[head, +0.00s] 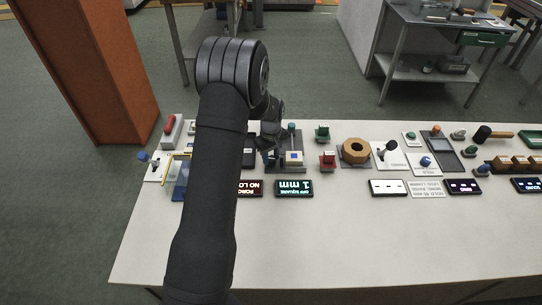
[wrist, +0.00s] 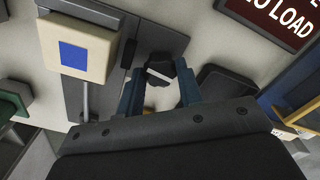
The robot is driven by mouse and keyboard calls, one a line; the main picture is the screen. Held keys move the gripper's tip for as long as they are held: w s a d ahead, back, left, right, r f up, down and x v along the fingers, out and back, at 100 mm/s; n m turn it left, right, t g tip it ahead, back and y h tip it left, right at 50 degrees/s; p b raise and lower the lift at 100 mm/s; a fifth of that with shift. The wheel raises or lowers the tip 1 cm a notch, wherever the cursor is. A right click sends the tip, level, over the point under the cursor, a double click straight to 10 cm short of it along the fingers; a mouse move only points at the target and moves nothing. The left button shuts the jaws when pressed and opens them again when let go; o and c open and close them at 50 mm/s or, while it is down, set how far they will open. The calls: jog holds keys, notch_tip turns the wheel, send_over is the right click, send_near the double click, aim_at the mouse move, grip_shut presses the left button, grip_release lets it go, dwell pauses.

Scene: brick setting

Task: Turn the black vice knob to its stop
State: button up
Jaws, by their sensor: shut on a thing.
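The vice shows in the head view as a small grey fixture with a cream block (head: 294,157) that bears a blue square. In the wrist view the same cream block (wrist: 78,46) sits at upper left on the grey vice body (wrist: 155,40). My gripper (wrist: 160,82) has its two blue-grey fingers on either side of a small dark knob (wrist: 160,70) with a pale face, beside the vice body. It is shut on this knob. In the head view my gripper (head: 270,156) is at the vice's left side, and the knob is hidden there.
A display reading 1 mm (head: 294,188) stands in front of the vice, with a NO LOAD display (head: 250,188) to its left. The table's front (head: 330,235) is clear.

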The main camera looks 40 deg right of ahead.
aim_at(271, 158)
jog(key=shift+n, duration=0.6)
jog(key=o, duration=1)
jog(key=shift+c, duration=0.2)
jog(key=shift+r, duration=0.15)
notch_tip(271, 158, up, 17)
notch_tip(271, 158, down, 17)
jog(key=shift+f, duration=0.15)
dwell(0.4)
